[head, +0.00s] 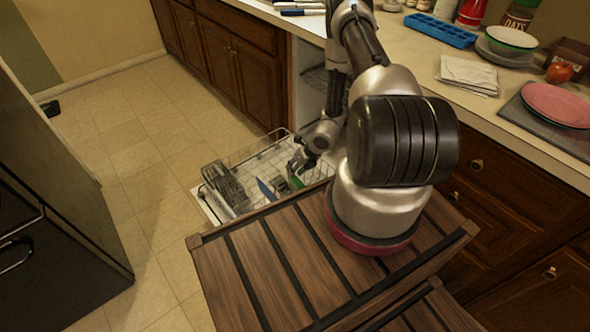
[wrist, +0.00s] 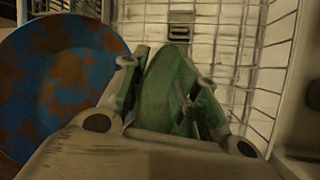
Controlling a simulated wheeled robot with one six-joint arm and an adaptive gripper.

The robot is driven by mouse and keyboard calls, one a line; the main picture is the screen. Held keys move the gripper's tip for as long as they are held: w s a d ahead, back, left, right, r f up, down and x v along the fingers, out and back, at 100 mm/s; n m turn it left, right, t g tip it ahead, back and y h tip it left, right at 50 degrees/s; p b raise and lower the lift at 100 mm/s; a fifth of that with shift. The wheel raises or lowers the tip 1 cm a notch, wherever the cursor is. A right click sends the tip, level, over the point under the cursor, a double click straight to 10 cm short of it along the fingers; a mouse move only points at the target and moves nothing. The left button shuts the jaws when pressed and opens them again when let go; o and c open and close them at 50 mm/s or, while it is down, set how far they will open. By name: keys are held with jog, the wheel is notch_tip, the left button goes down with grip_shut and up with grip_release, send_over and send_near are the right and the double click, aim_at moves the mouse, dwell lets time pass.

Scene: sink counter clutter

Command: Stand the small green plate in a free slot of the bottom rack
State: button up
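The small green plate (wrist: 163,88) stands tilted between the fingers of my gripper (wrist: 167,78) in the wrist view. Its lower part is hidden by the gripper body. The fingers are visibly apart, one on each side of the plate; whether either touches it is unclear. In the head view my gripper (head: 301,161) is low over the right part of the pulled-out bottom rack (head: 262,150), with a bit of the green plate (head: 295,181) showing under it. A blue plate with brown patches (wrist: 66,80) stands left of the green one; it also shows in the head view (head: 266,190).
Several grey plates (head: 228,187) stand at the rack's left side. Rack wires (wrist: 270,60) rise on the right in the wrist view. The counter (head: 410,50) holds a blue tray (head: 440,30), bowls and a pink plate (head: 556,104). The floor left of the rack is clear.

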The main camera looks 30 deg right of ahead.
jog(key=v, duration=1.1)
jog(key=shift+r, duration=0.2)
